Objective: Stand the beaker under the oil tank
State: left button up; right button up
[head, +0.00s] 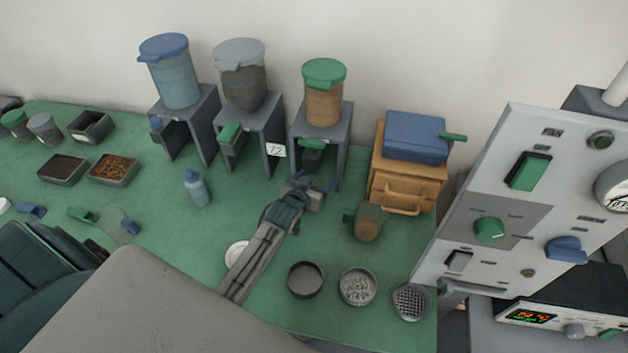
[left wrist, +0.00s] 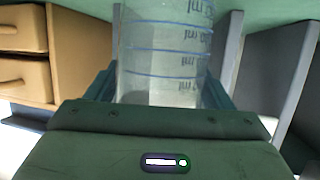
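The beaker (left wrist: 165,50) is clear with blue graduation lines. In the left wrist view it stands between both fingers of my left gripper (left wrist: 160,90), which touch its sides. That view looks upside down, with the green bench at the top. In the head view my left gripper (head: 314,182) is at the front of the rightmost tank stand (head: 335,150); the beaker is mostly hidden there. That stand carries a tank (head: 324,105) with a green lid and amber contents, which looks like the oil tank. My right gripper is not in view.
Left of it stand a grey-lidded tank (head: 240,80) and a blue-lidded tank (head: 177,80). A wooden drawer box (head: 408,187) and an amber jug (head: 368,223) are to the right. Several round dishes sit in front, including an empty one (head: 305,281). A blue bottle (head: 196,188) stands left.

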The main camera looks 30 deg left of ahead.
pick_arm(q)
jog(key=shift+o, duration=0.5)
jog(key=shift+r, duration=0.15)
jog(key=b+v, duration=0.2)
jog(key=v, duration=1)
